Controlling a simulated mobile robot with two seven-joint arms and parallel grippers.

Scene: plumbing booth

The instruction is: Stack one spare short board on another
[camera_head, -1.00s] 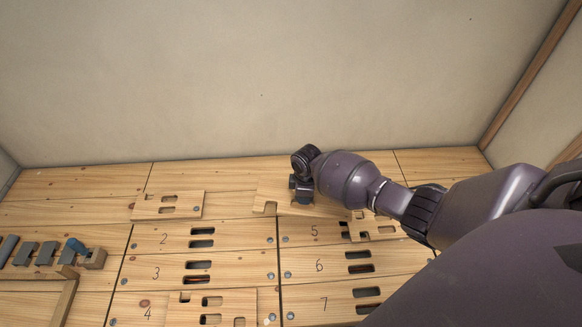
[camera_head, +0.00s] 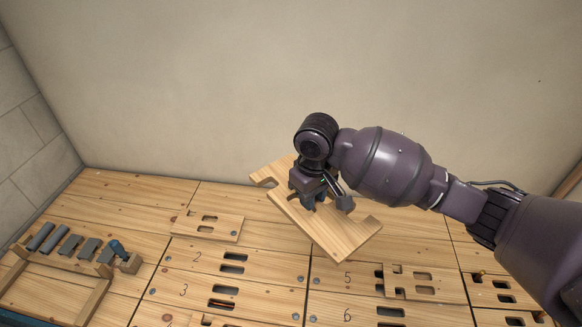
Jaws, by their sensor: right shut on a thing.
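My right gripper (camera_head: 316,197) is shut on a short board (camera_head: 338,238), a light wooden piece with notched ends. The board is held tilted above the table, near the back wall, and the gripper hides its middle. A second short board (camera_head: 222,231) with two slots lies flat at the left, near the back of the table. A third short board (camera_head: 402,289) lies at the right beside the number 5. Part of another notched board (camera_head: 215,321) shows at the bottom edge. My left gripper is not in view.
The wooden table (camera_head: 130,220) has numbered slotted panels with screws. The plain wall (camera_head: 200,80) rises behind. The table's back left is clear.

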